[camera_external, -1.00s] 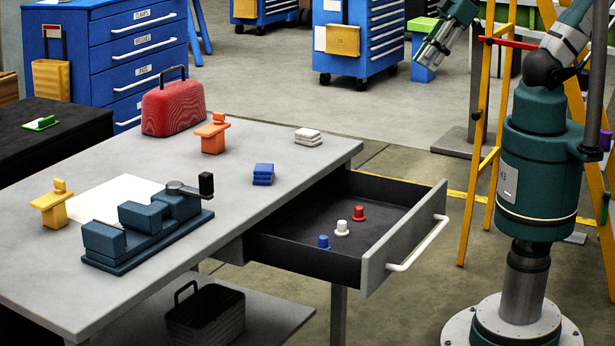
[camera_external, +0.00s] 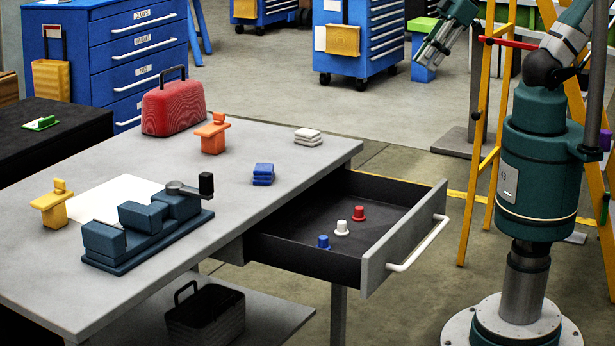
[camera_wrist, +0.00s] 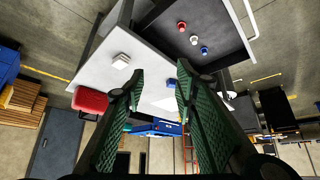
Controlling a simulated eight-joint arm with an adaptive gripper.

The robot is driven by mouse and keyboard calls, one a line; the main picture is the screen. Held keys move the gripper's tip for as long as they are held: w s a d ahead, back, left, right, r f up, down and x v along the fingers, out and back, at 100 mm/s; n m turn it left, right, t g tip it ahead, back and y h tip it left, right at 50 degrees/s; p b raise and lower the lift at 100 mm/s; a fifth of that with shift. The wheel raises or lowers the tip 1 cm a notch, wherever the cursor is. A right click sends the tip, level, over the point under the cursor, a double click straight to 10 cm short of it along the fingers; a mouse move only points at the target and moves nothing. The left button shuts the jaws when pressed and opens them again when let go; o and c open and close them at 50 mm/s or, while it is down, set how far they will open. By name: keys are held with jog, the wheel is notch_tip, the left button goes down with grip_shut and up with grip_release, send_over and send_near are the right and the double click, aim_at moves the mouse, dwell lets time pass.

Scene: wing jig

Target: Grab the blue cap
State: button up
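The blue cap (camera_external: 323,242) stands in the open drawer (camera_external: 290,257), nearest the front left of a row of three caps. It also shows in the wrist view (camera_wrist: 204,50). A white cap (camera_external: 342,228) and a red cap (camera_external: 359,213) stand beside it, apart from it. My gripper (camera_external: 428,52) is high above the floor at the upper right, well away from the drawer. In the wrist view its two green-padded fingers (camera_wrist: 158,90) are spread apart with nothing held between them.
The drawer front with its white handle (camera_external: 420,244) sticks out from the table (camera_external: 250,215). On the table are a vise (camera_external: 150,225), a red toolbox (camera_external: 173,108), blue blocks (camera_external: 263,174) and white blocks (camera_external: 307,136). A yellow ladder (camera_external: 483,130) stands near my base.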

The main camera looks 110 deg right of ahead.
jog(key=shift+o, duration=0.4)
jog(key=shift+w, duration=0.1)
jog(key=w+a+f+n+g, duration=0.2)
jog(key=w+a+n, duration=0.3)
jog(key=w, duration=0.6)
jog(key=w+a+f+n+g, duration=0.25)
jog(key=w+a+n, duration=0.2)
jog(key=w, duration=0.65)
jog(key=w+a+f+n+g, duration=0.1)
jog(key=w+a+f, duration=0.3)
jog(key=f, duration=0.4)
jog(key=w+a+f+n+h, duration=0.1)
jog(key=w+a+f+n, duration=0.3)
jog(key=f, duration=0.4)
jog(key=w+a+f+n+g+b, duration=0.1)
jog(key=w+a+f+n, duration=0.2)
jog(key=w+a+f, duration=0.3)
jog(key=shift+a+f+g+h, duration=0.15)
jog(key=shift+f+g, duration=0.05)
jog(key=shift+f, duration=0.45)
jog(key=shift+a+f+g+h, duration=0.15)
jog(key=shift+f, duration=0.5)
jog(key=shift+w+a+f+n, duration=0.1)
jog(key=shift+a+f+n, duration=0.15)
jog(key=shift+f, duration=0.2)
